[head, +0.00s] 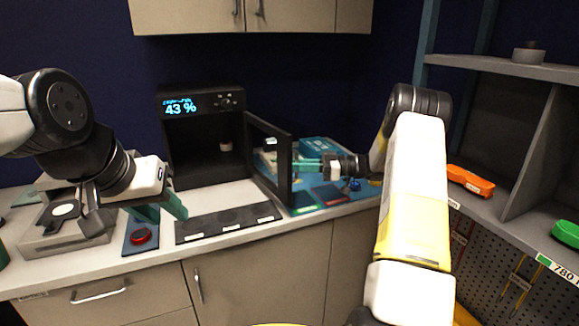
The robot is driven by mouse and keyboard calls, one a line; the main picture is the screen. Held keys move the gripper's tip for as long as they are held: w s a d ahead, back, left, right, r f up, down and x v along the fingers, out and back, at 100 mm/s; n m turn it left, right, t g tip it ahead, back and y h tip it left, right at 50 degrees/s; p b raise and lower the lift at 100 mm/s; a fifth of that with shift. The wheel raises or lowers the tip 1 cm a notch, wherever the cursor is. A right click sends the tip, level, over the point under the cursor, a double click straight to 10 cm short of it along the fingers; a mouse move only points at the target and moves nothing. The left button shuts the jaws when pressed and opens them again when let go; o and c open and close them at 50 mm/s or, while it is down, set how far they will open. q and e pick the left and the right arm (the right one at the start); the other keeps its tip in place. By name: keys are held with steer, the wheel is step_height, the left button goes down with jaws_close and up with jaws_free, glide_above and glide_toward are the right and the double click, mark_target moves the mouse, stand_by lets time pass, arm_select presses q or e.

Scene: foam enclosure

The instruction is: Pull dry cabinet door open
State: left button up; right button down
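The black dry cabinet (205,90) stands on the counter at the back, its display reading 43 %. Its dark-framed, see-through door (284,165) stands wide open, swung out to the right of the cabinet and toward me. My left gripper (165,209) is open and empty above the counter, left of the door.
A black labelled mat (228,221) lies before the cabinet. A red round item (142,236) on a blue base and a grey device (50,238) sit left. Blue boxes (318,146) stand behind the door. A shelf unit (500,66) is at right, wall cupboards (300,16) above.

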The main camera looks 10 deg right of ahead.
steer(key=c, duration=1.5)
jaws_free()
steer(key=shift+a, duration=0.1)
steer(key=shift+r, duration=0.1)
